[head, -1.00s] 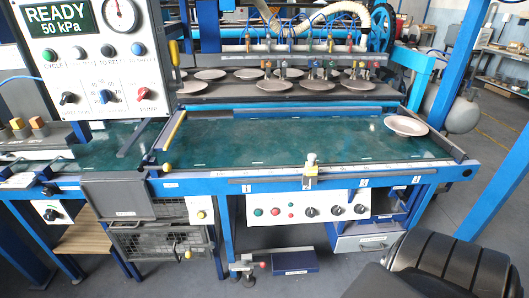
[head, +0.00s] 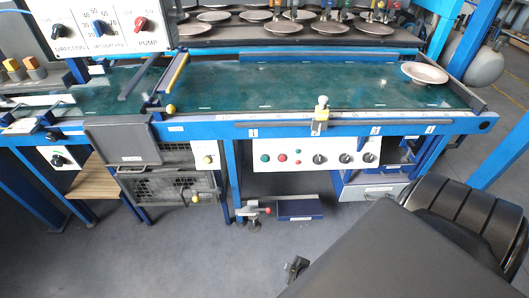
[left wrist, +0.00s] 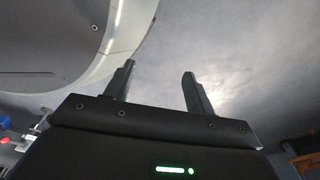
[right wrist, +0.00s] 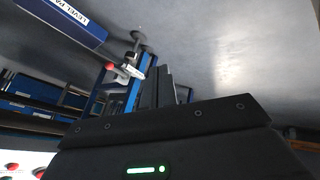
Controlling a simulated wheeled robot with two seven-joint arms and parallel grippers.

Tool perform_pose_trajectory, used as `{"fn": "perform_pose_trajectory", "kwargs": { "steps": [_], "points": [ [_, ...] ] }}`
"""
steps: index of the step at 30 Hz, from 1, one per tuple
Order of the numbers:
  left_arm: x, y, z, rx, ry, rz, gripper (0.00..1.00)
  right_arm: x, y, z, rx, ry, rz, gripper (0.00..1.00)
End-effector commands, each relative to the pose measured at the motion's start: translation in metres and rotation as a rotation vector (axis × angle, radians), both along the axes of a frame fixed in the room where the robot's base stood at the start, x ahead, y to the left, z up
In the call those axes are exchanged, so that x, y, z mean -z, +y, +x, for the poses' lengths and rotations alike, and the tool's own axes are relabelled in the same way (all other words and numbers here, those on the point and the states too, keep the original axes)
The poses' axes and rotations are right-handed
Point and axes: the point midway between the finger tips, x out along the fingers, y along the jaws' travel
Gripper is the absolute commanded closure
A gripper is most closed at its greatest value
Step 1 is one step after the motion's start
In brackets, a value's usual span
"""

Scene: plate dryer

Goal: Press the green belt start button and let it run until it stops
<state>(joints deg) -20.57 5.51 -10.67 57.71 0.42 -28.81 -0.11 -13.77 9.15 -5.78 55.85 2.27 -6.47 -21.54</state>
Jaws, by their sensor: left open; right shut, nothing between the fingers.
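The green button (head: 265,158) is at the left end of the white control panel (head: 330,152) on the table's front. A red button (head: 282,158) sits beside it on the right. Nothing touches or covers the green button. My right gripper (right wrist: 165,86) is shut and empty in the right wrist view. Dark fingertips also show low in the head view (head: 296,268), below and apart from the panel, apparently the right gripper's. My left gripper (left wrist: 158,88) is open and empty in the left wrist view and out of sight in the head view. The green belt (head: 310,85) carries one plate (head: 424,73) at its right end.
Several plates (head: 290,28) lie on a dark rack behind the belt. A red-knobbed clamp (head: 254,211) and a blue box (head: 300,208) stand below the panel. The floor in front is clear.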

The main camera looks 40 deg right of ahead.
Motion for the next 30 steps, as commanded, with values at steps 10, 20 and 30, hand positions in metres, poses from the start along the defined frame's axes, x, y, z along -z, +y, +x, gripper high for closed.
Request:
{"fn": "perform_pose_trajectory", "kwargs": {
  "steps": [10, 20, 30],
  "points": [
    [-0.025, -0.017, 0.066, -0.012, -0.05, -0.014, 0.45, -0.145, -0.059, 0.183, -0.218, -0.534, -0.394, 1.0],
    [-0.066, -0.021, 0.097, -0.019, -0.08, -0.022, 0.45, -0.286, -0.088, 0.242, -0.282, -0.852, -0.768, 1.0],
    [-0.077, -0.022, 0.1, -0.021, -0.084, -0.023, 0.45, -0.317, -0.092, 0.246, -0.285, -0.906, -0.849, 1.0]
  ]
}}
